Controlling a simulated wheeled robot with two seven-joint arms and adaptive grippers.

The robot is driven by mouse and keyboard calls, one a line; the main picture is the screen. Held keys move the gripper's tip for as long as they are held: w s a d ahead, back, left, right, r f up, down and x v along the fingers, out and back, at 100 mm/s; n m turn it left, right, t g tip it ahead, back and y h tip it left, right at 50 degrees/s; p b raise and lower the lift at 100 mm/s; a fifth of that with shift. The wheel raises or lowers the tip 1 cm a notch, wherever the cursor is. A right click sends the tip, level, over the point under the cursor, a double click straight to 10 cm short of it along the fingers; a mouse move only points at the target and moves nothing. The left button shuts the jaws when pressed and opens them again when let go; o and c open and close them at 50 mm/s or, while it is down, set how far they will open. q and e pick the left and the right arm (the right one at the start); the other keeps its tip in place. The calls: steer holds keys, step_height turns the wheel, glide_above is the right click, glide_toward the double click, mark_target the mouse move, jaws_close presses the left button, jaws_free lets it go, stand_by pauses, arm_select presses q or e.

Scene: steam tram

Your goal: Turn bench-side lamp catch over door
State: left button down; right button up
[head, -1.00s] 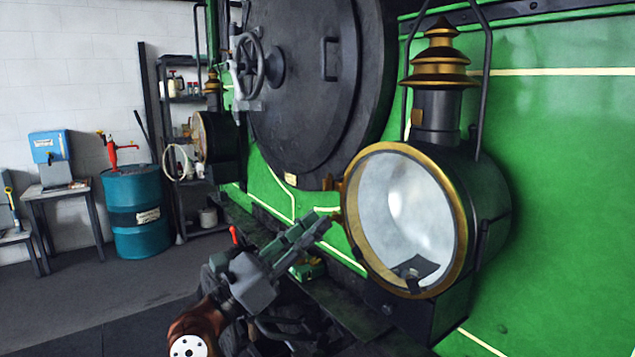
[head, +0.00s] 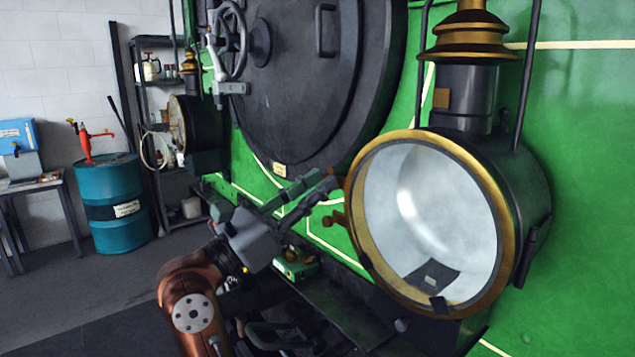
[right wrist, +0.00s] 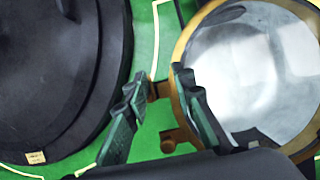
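The near lamp (head: 430,215) has a brass-rimmed round front and a pale reflector inside. It also shows in the right wrist view (right wrist: 245,70). Two small brass fittings stick out from its rim's left side: an upper lug (right wrist: 153,91), partly hidden by my fingers in the head view, and a lower knob (head: 335,218), also visible in the right wrist view (right wrist: 169,146). I cannot tell which is the catch. My right gripper (head: 325,182) is open beside the rim, its fingertips (right wrist: 160,82) apart around the upper lug's line of sight; contact is unclear. My left gripper is out of view.
A second lamp (head: 195,130) is farther left, beyond the round black smokebox door (head: 310,80) with its handwheel (head: 228,40). A green box (head: 296,268) lies on the ledge below my gripper. A blue drum (head: 115,205) and bench (head: 30,184) stand at far left, with clear floor before them.

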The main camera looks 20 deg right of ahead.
mark_target(327, 173)
steer(key=w, duration=0.2)
steer(key=w+f, duration=0.1)
steer(key=shift+w+d, duration=0.35)
steer(key=shift+d, duration=0.05)
steer(key=shift+s+d+r, duration=0.1)
steer(key=shift+s+d, duration=0.25)
steer(key=shift+d, duration=0.25)
steer(key=shift+w+a, duration=0.15)
steer(key=shift+a, duration=0.35)
steer(key=c, duration=0.4)
steer(key=shift+d, duration=0.15)
jaws_close()
